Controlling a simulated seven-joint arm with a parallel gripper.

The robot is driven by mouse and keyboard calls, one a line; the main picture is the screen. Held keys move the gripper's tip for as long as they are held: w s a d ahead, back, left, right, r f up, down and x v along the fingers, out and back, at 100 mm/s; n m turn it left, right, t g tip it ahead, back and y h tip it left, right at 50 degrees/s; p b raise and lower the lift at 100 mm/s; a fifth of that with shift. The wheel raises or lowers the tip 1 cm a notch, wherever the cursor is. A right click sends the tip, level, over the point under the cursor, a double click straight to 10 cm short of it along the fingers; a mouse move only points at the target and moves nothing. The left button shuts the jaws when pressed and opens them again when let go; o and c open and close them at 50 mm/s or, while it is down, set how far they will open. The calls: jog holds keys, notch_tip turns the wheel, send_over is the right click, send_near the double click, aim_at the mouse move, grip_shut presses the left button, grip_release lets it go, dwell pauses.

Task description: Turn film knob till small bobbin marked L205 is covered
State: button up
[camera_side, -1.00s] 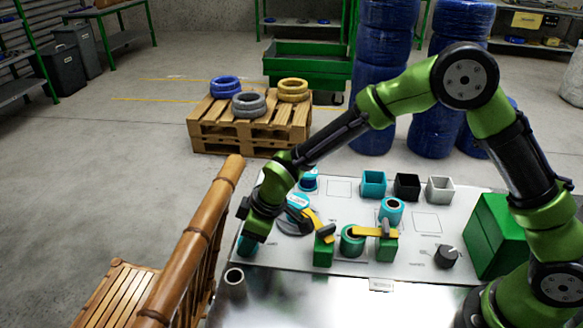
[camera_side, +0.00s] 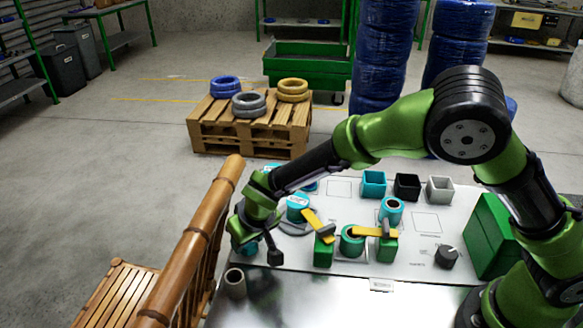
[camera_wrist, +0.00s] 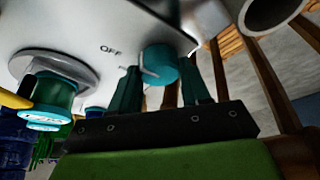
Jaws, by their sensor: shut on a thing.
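The teal film knob (camera_wrist: 160,63) sits on the grey panel beside the word OFF in the wrist view. My gripper (camera_wrist: 163,75) has a finger on each side of it and is shut on it. In the side view my gripper (camera_side: 246,243) is at the panel's left front corner and mostly hides the knob. A teal bobbin (camera_wrist: 52,95) with a pale printed label stands on a round grey disc; its lettering is too blurred to read surely. It also shows in the side view (camera_side: 297,203), uncovered, right of my gripper.
A yellow lever on a green block (camera_side: 323,252) is right of the bobbin. Another teal bobbin (camera_side: 352,242) sits between green blocks. Teal, black and white square cups (camera_side: 407,187) line the back. A black knob (camera_side: 446,257) is at right. A bamboo rail (camera_side: 200,240) runs close at left.

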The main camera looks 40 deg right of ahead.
jog(key=shift+m, duration=0.3)
jog(key=o, duration=1.1)
jog(key=shift+c, duration=0.2)
jog(key=v, duration=1.7)
jog(key=shift+a, duration=0.2)
jog(key=shift+w, duration=0.1)
